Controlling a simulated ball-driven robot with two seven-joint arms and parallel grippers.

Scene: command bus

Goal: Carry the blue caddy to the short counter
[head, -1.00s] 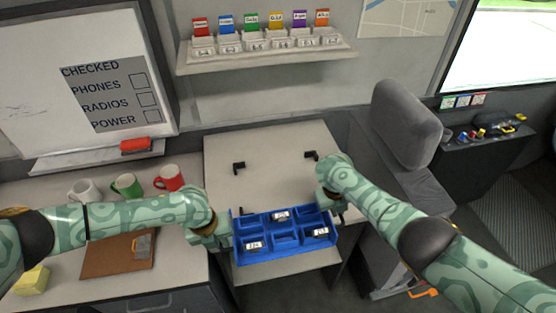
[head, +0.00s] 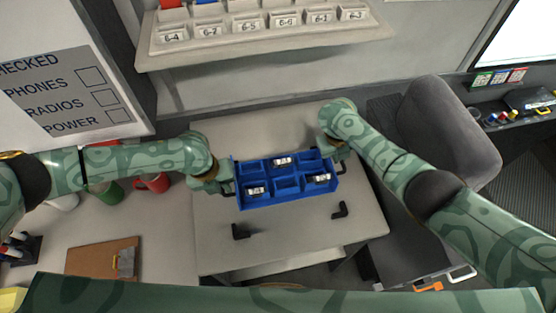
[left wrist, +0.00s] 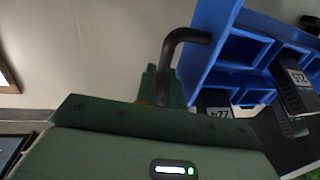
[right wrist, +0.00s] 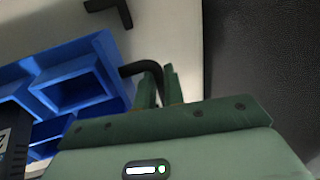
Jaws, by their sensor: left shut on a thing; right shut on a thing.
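The blue caddy (head: 287,203) has several compartments, a few holding black items with white number labels. It is roughly level above the pale short counter (head: 300,244); I cannot tell whether it touches the top. My left gripper (head: 229,188) is shut on the caddy's left black handle, which shows between the fingers in the left wrist view (left wrist: 185,36). My right gripper (head: 339,158) is shut on the right handle, also seen in the right wrist view (right wrist: 140,67). Two black brackets (head: 240,231) (head: 340,210) sit on the counter, nearer me than the caddy.
A wall shelf (head: 262,50) with labelled bins is beyond the counter. A grey seat (head: 450,130) stands to the right. On the left worktop are a clipboard (head: 103,258), a red mug (head: 152,183) and a green mug (head: 108,194).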

